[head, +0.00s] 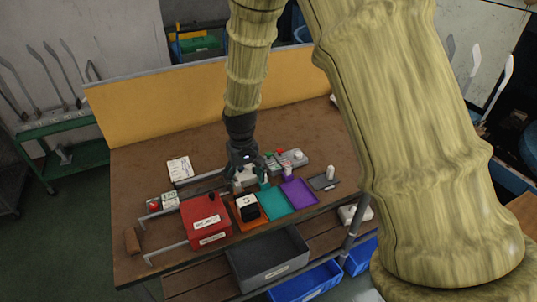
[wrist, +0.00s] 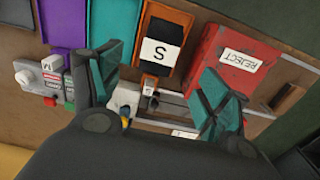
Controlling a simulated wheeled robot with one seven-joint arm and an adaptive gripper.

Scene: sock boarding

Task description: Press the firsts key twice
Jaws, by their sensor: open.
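A grey key box (head: 290,160) with small coloured keys and a round white knob sits on the bench, right of my gripper (head: 246,168) in the head view. In the wrist view the key box (wrist: 42,88) is at the left, outside the fingers, with green and red keys and small labels. I cannot read which label marks the firsts key. My gripper (wrist: 163,82) is open and empty, pointing down over the bench behind the coloured trays. In the wrist view its fingers frame metal rails and the near end of the orange tray; I see no contact with a key.
A red REJECT box (head: 206,220), an orange tray (head: 237,220) holding a black block marked S (head: 248,207), a teal tray (head: 272,203) and a purple tray (head: 300,191) line the front. Metal rails (head: 165,208) lie left. A yellow panel (head: 170,105) closes the back.

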